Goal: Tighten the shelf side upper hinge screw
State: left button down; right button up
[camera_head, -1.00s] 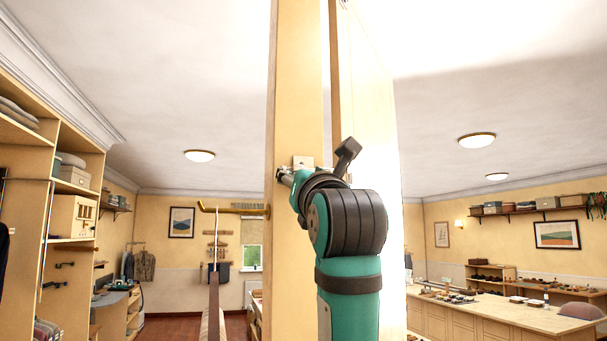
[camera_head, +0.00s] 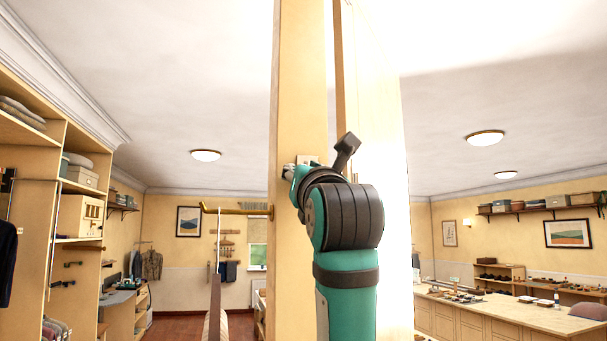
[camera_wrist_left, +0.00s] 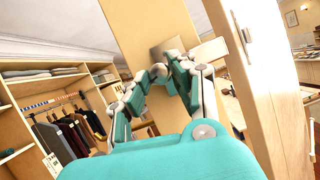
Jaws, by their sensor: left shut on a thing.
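My left gripper (camera_head: 290,172) is at the edge of a tall pale wooden upright panel (camera_head: 300,60), high up beside the upper hinge. The hinge shows as a small pale metal plate (camera_head: 308,159) behind the fingers. In the left wrist view, the two teal and grey fingers (camera_wrist_left: 168,74) come together just in front of the grey hinge plate (camera_wrist_left: 166,50). They are shut on a small part there, apparently the hinge screw, which the fingertips mostly hide. A pale door (camera_wrist_left: 255,60) stands to the right of the hinge. My right gripper is not in view.
A brass rail (camera_head: 236,208) sticks out left of the panel, below the gripper. Open shelving (camera_head: 62,190) stands at the left. A long counter (camera_head: 500,315) with small items is at the right. The space between shelving and panel is open.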

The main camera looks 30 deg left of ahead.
pick_arm(q)
jog(key=shift+f+m, duration=0.1)
jog(key=shift+m, duration=0.3)
jog(key=m+h+b, duration=0.1)
jog(key=m+h, duration=0.1)
jog(key=m, duration=0.5)
jog(key=r+m+g+h+b, duration=0.1)
jog(key=m+h+b, duration=0.1)
jog(key=m, duration=0.6)
jog(key=m+h+b, duration=0.1)
jog(key=m+h, duration=0.3)
jog(key=m, duration=0.4)
jog(key=shift+s+a+r, duration=0.25)
jog(key=shift+r, duration=0.1)
jog(key=shift+m, duration=0.4)
jog(key=c, duration=1.4)
grip_release()
jog(key=o, duration=0.3)
jog(key=shift+w+a+g, duration=0.1)
jog(key=shift+a+g, duration=0.05)
jog(key=shift+g, duration=0.15)
jog(key=shift+a+f, duration=0.1)
jog(key=shift+f, duration=0.05)
